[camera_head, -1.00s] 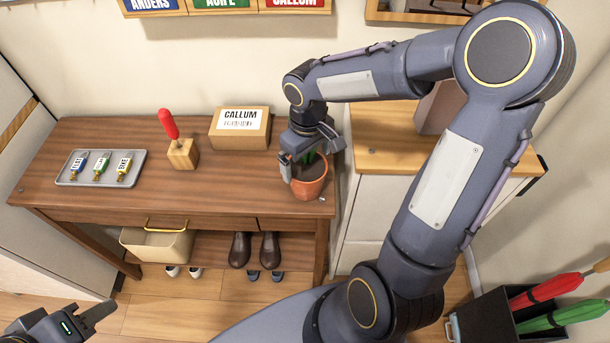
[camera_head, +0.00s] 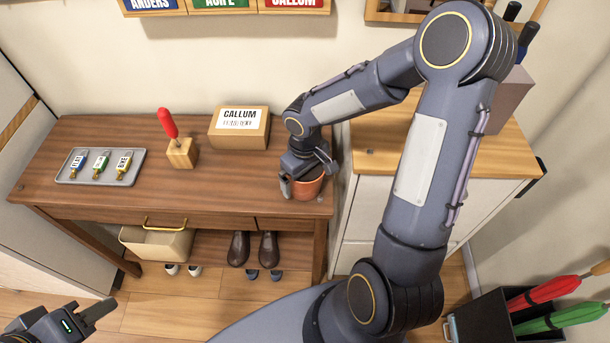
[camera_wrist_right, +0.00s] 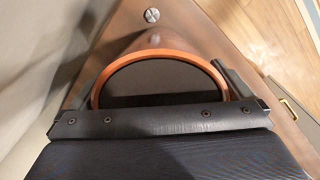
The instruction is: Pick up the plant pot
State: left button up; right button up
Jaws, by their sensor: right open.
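The terracotta plant pot (camera_head: 308,190) stands near the right end of the brown wooden table. My right gripper (camera_head: 306,175) is over it from above, jaws open, with one finger at the pot's left side and the other at its right rear. Contact cannot be made out. My left gripper (camera_head: 95,310) is open and empty at the bottom left, away from the table.
A box labelled CALLUM (camera_head: 239,128), a wooden block with a red-handled tool (camera_head: 181,153) and a grey tray (camera_head: 132,174) of key tags stand on the table. A light cabinet (camera_head: 430,160) adjoins on the right. The table front left of the pot is clear.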

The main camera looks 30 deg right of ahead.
jog(key=c, duration=1.1)
jog(key=shift+r, duration=0.1)
jog(key=shift+c, duration=0.2)
